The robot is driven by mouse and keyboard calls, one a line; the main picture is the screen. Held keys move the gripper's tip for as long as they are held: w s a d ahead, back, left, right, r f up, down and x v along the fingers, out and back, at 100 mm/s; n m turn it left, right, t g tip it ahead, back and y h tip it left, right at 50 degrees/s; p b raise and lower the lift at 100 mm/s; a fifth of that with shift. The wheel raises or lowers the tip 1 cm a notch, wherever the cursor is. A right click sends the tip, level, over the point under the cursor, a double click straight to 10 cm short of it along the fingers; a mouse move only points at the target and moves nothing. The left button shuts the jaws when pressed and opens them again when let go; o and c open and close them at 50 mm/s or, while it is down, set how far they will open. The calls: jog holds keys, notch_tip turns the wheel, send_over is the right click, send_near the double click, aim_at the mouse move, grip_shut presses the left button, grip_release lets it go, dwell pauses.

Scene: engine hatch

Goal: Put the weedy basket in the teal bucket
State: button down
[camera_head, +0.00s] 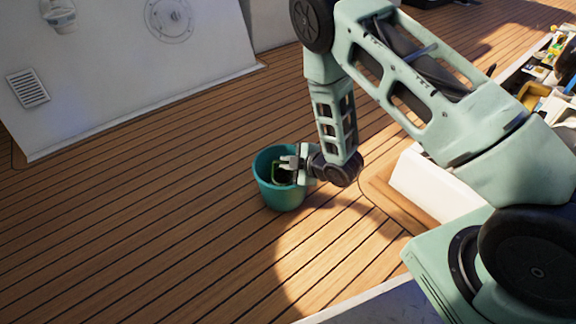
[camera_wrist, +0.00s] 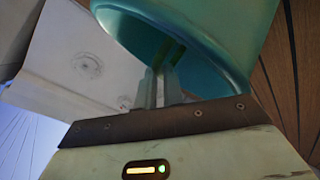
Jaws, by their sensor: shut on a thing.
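The teal bucket (camera_head: 281,196) stands upright on the wooden deck near the middle of the head view. Its rim and inner wall fill the top of the wrist view (camera_wrist: 190,20). My gripper (camera_head: 289,163) is at the bucket's opening, reaching in over the rim from the right. Its fingers (camera_wrist: 160,85) are shut on a small dark green part, which I take for the weedy basket (camera_head: 276,172). Only a green edge of the basket shows, inside the bucket's mouth. The rest is hidden by the gripper and bucket, so I cannot tell whether it touches the bottom.
Open wooden deck (camera_head: 150,210) lies left of and in front of the bucket. A white wall with a vent (camera_head: 28,88) stands at the back left. A white raised hatch edge (camera_head: 420,185) is right of the bucket. A cluttered bin (camera_head: 545,90) is at the far right.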

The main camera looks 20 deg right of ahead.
jog(key=c, duration=1.5)
grip_release()
jog(key=shift+f, duration=0.1)
